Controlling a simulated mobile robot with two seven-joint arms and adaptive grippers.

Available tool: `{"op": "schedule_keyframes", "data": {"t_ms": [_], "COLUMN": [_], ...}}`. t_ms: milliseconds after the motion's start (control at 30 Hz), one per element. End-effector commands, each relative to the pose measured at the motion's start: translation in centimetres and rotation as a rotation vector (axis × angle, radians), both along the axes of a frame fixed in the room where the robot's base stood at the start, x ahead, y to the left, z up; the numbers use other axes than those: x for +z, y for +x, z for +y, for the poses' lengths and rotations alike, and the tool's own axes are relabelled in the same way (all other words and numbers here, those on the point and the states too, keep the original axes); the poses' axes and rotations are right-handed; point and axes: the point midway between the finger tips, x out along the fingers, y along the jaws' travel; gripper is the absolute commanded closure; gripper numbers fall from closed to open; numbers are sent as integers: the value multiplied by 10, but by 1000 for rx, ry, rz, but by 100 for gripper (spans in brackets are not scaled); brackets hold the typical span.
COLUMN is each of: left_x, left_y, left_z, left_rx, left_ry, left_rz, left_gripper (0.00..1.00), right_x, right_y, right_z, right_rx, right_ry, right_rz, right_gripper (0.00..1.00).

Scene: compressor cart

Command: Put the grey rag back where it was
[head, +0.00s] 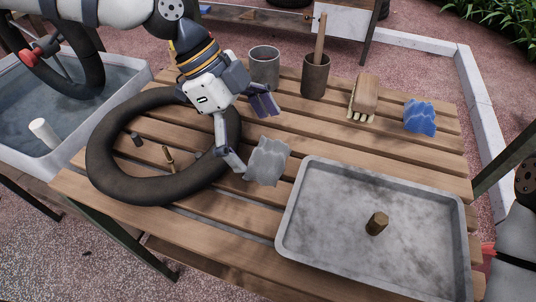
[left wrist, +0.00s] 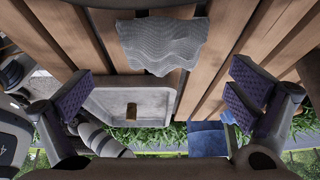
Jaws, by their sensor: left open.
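The grey rag (head: 268,162) lies crumpled on the wooden slatted table (head: 215,228), between the black tyre and the grey tray. It also shows in the left wrist view (left wrist: 163,42), at the top middle, apart from both fingers. My left gripper (head: 250,134) is open and empty just left of and above the rag. In the head view its nearer fingertip meets the rag's left edge; I cannot tell whether they touch. The left wrist view shows its two purple-padded fingers (left wrist: 160,92) spread wide. My right gripper is not in view.
A black tyre (head: 101,165) lies at left with small parts inside its ring. The grey tray (head: 282,235) holds a brass hex piece (head: 377,223). A grey cup (head: 264,66), a brown pot (head: 315,75), a brush (head: 366,92) and a blue rag (head: 420,116) stand behind. A water basin (head: 60,160) is far left.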

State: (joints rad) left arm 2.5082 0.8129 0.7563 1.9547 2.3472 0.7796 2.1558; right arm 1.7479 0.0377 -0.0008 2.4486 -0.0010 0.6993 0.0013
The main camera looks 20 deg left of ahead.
Motion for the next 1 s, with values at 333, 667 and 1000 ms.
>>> {"op": "schedule_keyframes", "data": {"t_ms": [333,667,1000], "left_x": [-36,-35,-33], "left_y": [2,2,2], "left_z": [-22,-22,-21], "left_rx": [0,0,-1], "left_ry": [1,1,1], "left_rz": [2,1,2], "left_gripper": [0,48,56], "right_x": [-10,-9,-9], "right_y": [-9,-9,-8], "right_z": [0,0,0], "right_rx": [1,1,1], "right_ry": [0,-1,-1], "right_rz": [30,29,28], "right_gripper": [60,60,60]}}
